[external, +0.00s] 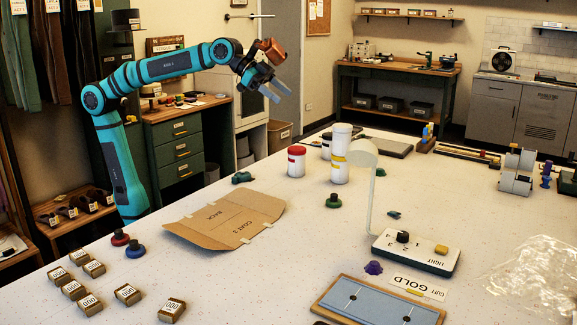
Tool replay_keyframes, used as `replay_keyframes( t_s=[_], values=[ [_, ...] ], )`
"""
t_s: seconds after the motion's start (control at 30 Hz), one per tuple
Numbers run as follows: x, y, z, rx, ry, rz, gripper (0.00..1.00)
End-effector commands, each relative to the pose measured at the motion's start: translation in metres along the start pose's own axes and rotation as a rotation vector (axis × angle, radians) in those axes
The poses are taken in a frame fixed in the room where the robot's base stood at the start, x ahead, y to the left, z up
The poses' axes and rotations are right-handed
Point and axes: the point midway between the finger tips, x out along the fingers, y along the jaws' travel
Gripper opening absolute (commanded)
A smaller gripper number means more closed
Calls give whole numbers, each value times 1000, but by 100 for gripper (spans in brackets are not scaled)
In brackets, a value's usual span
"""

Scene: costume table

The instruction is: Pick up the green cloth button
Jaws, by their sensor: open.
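A round green piece with a dark raised knob (333,202), which looks like the green cloth button, sits on the white table (300,255) near its middle. It is behind the lamp's base and left of its stem. My gripper (278,91) is at the upper middle, high above the table's far left part. It is open with nothing between its fingers, well apart from the green piece. Similar red (120,239) and blue (135,250) pieces lie at the table's left edge.
A cardboard pattern (225,221) lies at left centre. White jars (296,161) stand behind the green piece. The lamp (418,254) rises to its right. A small dark green item (394,214) and a teal lump (242,177) lie nearby. Clear plastic (545,280) lies far right.

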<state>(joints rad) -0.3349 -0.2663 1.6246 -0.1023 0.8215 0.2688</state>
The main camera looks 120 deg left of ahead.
Motion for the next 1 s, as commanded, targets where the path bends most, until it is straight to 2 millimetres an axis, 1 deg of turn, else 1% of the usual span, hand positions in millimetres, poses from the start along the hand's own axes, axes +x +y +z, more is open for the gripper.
replay_keyframes(
  t_s=[0.03,0.2,0.37,0.5,0.67,0.8,0.9,1.0],
  values=[
    [14,-13,-7,-2,-28,-4,57],
    [50,-52,-23,-2,-119,-5,57],
    [84,-92,-33,-5,-202,-1,57],
    [114,-129,-37,-8,-273,11,57],
    [146,-174,-35,-14,-351,28,57],
    [173,-214,-28,-20,-416,50,57],
    [188,-240,-22,-25,-455,66,57],
    [199,-259,-16,-29,-484,79,57]
  ],
)
